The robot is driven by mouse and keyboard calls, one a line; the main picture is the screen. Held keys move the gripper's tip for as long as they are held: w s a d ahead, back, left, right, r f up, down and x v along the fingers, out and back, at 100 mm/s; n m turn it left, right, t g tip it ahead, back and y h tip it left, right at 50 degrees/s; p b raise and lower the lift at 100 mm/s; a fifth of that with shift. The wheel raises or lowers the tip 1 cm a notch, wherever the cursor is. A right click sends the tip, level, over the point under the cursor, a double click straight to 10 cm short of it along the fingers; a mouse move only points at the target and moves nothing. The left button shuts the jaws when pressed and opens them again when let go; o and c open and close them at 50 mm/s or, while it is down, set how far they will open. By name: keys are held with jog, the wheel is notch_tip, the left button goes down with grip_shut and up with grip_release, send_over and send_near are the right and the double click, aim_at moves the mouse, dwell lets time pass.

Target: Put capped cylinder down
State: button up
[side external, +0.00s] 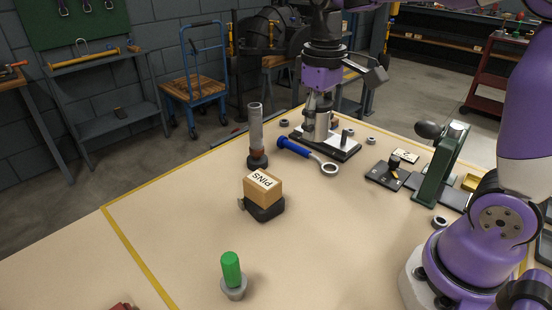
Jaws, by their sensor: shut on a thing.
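My gripper (318,101) points down at the back middle of the table, shut on a grey metallic cylinder (322,124), which I take as the capped cylinder. Its top and any cap are hidden between the fingers. The cylinder is upright over a dark plate with a pale edge (342,152). I cannot tell whether its lower end touches the plate. A short dark post (346,134) stands on the plate to the right of the cylinder.
A blue-handled ring wrench (294,147) lies close in front of the plate. A tall grey cylinder on a dark base (255,125), a PINS box (262,188) and a green-topped part (231,270) stand left. A green press (440,165) stands right. The front middle table is clear.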

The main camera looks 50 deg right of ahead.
jog(key=shift+s+a+r, duration=0.15)
jog(key=shift+s+a, duration=0.05)
jog(key=shift+a, duration=0.35)
jog(key=shift+s+a+r, duration=0.1)
jog(key=shift+s+a, duration=0.05)
jog(key=shift+a, duration=0.35)
jog(key=s+a+f+n, duration=0.4)
jog(key=s+a+f, duration=0.1)
jog(key=a+f, duration=0.15)
send_over(316, 204)
notch_tip(316, 204, down, 7)
jog(key=shift+r, duration=0.2)
jog(key=shift+w+f, duration=0.1)
jog(key=shift+f, duration=1.95)
jog(key=shift+f, duration=0.1)
jog(key=o, duration=1.3)
jog(key=shift+c, duration=0.2)
